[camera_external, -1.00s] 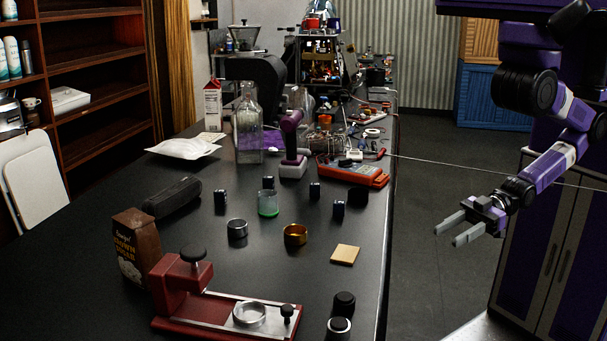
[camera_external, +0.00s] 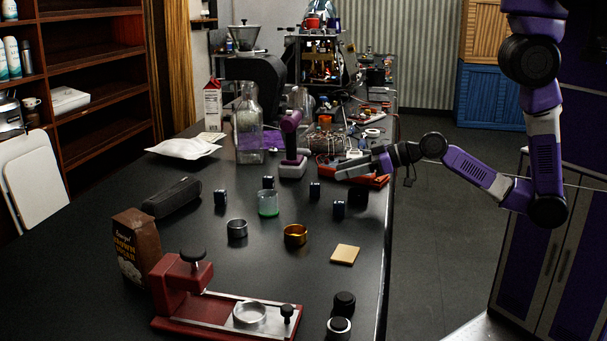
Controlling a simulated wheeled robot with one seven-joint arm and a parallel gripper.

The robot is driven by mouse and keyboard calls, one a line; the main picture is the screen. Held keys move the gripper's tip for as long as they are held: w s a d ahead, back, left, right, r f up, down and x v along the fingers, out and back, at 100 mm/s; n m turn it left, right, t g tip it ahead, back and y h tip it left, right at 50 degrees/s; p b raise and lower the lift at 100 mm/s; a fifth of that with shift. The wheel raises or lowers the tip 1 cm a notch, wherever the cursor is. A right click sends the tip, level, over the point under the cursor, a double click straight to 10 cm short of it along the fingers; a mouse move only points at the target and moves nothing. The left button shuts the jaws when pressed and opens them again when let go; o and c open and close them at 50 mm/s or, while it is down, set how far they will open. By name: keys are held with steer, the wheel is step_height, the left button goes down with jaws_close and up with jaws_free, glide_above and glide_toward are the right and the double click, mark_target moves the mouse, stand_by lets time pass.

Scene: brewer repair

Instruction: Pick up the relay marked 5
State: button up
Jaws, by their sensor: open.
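Several small dark blocks that look like relays stand on the black table: a left one (camera_external: 220,198), one behind the green glass (camera_external: 268,182), a middle one (camera_external: 314,190), and a front right one (camera_external: 338,209). A black block (camera_external: 358,196) stands near the right edge. Their markings are too small to read, so I cannot tell which is 5. My gripper (camera_external: 345,168) is open and empty, reaching in from the right above the table. In the picture its fingers lie just above the right-hand blocks and in front of the red tray (camera_external: 376,182), which it partly hides.
A purple-handled tool (camera_external: 291,142) stands upright behind the blocks. A red press (camera_external: 185,285) fills the front.

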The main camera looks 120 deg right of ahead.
mark_target(315, 184)
steer(key=shift+w+a+f+y, duration=0.1)
steer(key=shift+a+f+y, duration=0.25)
steer(key=shift+f, duration=0.1)
steer(key=shift+w+f+n, duration=0.2)
steer(key=shift+f+n, duration=0.05)
steer(key=shift+n, duration=0.05)
steer(key=x, duration=0.2)
steer(key=p+x, duration=0.1)
steer(key=x, duration=0.2)
steer(key=p+x, duration=0.1)
steer(key=x, duration=0.1)
steer(key=shift+w+d+r, duration=0.15)
steer(key=shift+w+r, duration=0.1)
steer(key=shift+c, duration=0.4)
jaws_close()
